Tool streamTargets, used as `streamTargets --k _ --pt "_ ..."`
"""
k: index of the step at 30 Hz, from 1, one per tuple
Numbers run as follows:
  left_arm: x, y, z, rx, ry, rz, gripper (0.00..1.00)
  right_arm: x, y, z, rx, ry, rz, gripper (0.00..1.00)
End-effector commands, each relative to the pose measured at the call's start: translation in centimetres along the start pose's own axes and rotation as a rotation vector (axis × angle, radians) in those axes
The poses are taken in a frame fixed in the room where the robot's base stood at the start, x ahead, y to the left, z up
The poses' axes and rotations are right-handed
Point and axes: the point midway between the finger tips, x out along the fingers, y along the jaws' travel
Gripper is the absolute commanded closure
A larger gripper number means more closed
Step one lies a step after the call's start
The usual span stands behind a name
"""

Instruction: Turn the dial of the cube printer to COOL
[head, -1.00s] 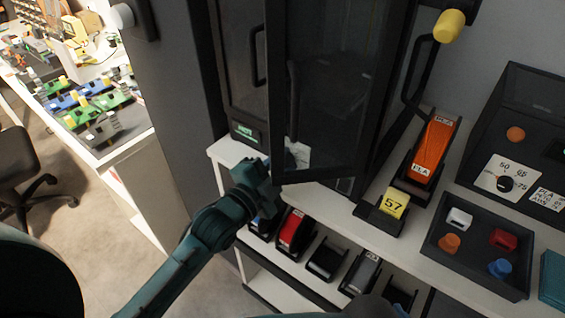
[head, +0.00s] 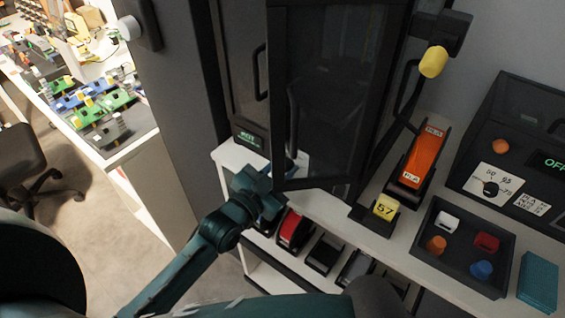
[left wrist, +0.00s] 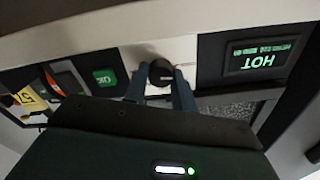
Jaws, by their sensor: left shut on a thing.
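The cube printer (head: 232,65) is a tall dark cabinet, its glazed door (head: 325,90) swung open. Its small display (head: 250,138) glows green and reads HOT, upside down in the left wrist view (left wrist: 260,58). The dial (left wrist: 161,72) is a round black knob on a pale plate, beside the display. My left gripper (left wrist: 160,84) has its two fingers on either side of the dial, shut on it. In the head view my left gripper (head: 277,188) is below the display, and hides the dial. My right gripper is not in view.
The door's lower edge hangs close beside my left gripper. On the white bench stand an orange holder (head: 421,157), a yellow 57 tag (head: 384,208), a dark tray (head: 453,272) with small parts, and another dial box (head: 540,140).

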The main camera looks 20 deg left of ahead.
Motion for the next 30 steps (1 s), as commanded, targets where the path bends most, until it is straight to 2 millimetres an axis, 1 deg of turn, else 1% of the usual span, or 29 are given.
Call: streamTargets --k 3,9,24,25,30 --pt "-0.01 -0.03 -0.09 -0.058 -0.002 0.001 0.96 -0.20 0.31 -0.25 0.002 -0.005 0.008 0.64" --pt "-0.01 -0.01 0.00 -0.118 -0.001 0.000 0.96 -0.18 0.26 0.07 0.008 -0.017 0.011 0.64" --pt "-0.01 0.01 0.05 -0.139 -0.001 0.001 0.96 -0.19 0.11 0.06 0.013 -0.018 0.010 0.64" --pt "-0.01 0.01 0.05 -0.139 -0.001 0.001 0.73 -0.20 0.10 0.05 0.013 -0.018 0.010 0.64" --pt "0.00 0.00 0.04 -0.137 0.000 0.001 0.59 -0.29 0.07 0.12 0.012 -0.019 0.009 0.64"
